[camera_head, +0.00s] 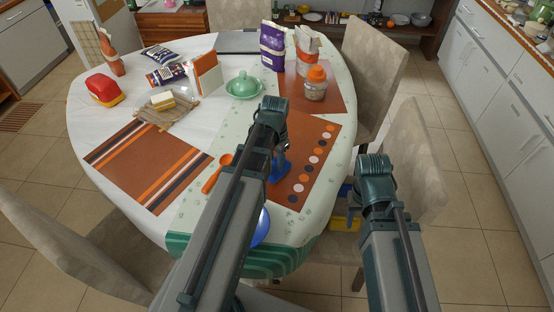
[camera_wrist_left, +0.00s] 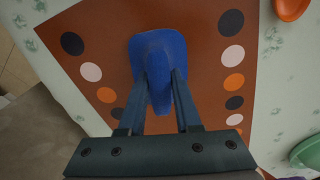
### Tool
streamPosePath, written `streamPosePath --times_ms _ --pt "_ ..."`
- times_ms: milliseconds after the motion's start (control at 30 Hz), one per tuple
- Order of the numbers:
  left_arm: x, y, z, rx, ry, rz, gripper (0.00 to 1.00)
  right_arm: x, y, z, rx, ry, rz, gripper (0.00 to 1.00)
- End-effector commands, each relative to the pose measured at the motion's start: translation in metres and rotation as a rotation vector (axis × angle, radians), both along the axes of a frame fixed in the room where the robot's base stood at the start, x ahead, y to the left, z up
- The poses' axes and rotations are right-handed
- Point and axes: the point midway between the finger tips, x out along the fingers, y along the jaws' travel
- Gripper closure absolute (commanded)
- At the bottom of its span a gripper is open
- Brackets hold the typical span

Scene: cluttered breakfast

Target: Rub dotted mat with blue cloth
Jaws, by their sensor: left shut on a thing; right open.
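The dotted mat (camera_head: 317,150) is brown-orange with rows of orange, white and dark dots, and lies on the near right part of the table. It fills much of the left wrist view (camera_wrist_left: 205,75). In the head view the cloth (camera_head: 279,168) is mostly hidden behind my left arm. I cannot tell whether it touches the mat. My right gripper (camera_head: 375,165) is open and empty, to the right of the table, beside a chair.
An orange spoon (camera_head: 217,174) lies left of the mat. A green lidded dish (camera_head: 244,85), an orange-lidded jar (camera_head: 315,83) and a purple bag (camera_head: 272,46) stand beyond it. A striped mat (camera_head: 150,162) lies at left. A blue item (camera_head: 262,228) is partly hidden at the near edge.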

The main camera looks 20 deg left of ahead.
Motion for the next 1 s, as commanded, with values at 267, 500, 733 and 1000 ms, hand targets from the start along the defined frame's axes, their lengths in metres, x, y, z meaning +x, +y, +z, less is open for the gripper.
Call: streamPosePath --times_ms 267,500,733,1000 --pt "-0.019 0.002 0.0 0.0 0.007 0.001 1.0 0.0 0.0 0.0 0.0 0.0 0.0 0.5" --pt "-0.037 0.003 0.001 0.001 0.006 0.001 1.0 0.0 0.0 0.001 0.0 0.0 0.0 0.5" --pt "-0.036 0.004 0.001 0.0 0.004 0.0 1.0 0.0 0.0 0.001 0.0 0.0 0.0 0.5" --pt "-0.036 0.004 0.01 0.0 0.003 0.0 1.0 0.0 0.0 0.011 0.0 0.0 0.0 0.5"
